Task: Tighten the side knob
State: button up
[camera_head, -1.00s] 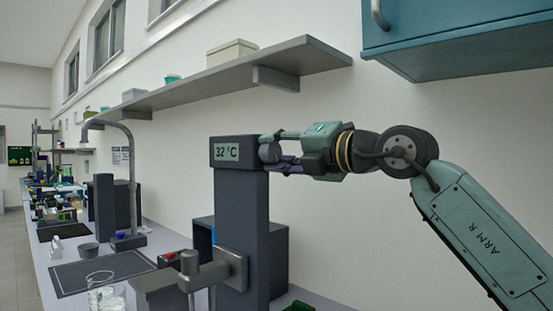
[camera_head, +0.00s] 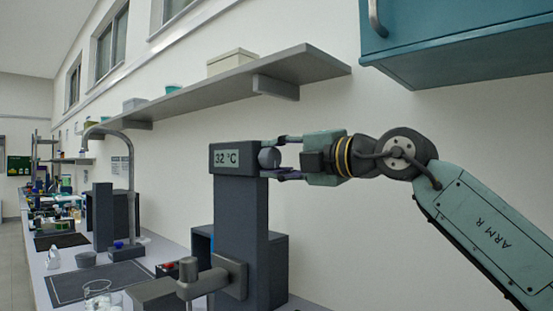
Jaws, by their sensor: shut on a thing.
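The side knob (camera_head: 269,158) is a round grey knob on the right side of the dark rig head, next to its display (camera_head: 227,159) reading 32 °C. My gripper (camera_head: 279,159) reaches in from the right, its fingers above and below the knob and shut on it. The rig column (camera_head: 240,225) stands upright below the head. A clamp arm (camera_head: 205,284) with a grey fitting sticks out from the column's lower part toward the left. The knob's threaded part is not visible.
A wall shelf (camera_head: 225,85) with boxes runs above the rig, and a teal cabinet (camera_head: 470,45) hangs at upper right. A glass beaker (camera_head: 98,295), dark mat (camera_head: 95,282) and tap (camera_head: 131,190) are on the bench at left. A dark box (camera_head: 275,265) stands behind the column.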

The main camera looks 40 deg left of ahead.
jog(key=o, duration=1.2)
jog(key=shift+c, duration=0.2)
jog(key=s+d, duration=0.1)
jog(key=d, duration=1.1)
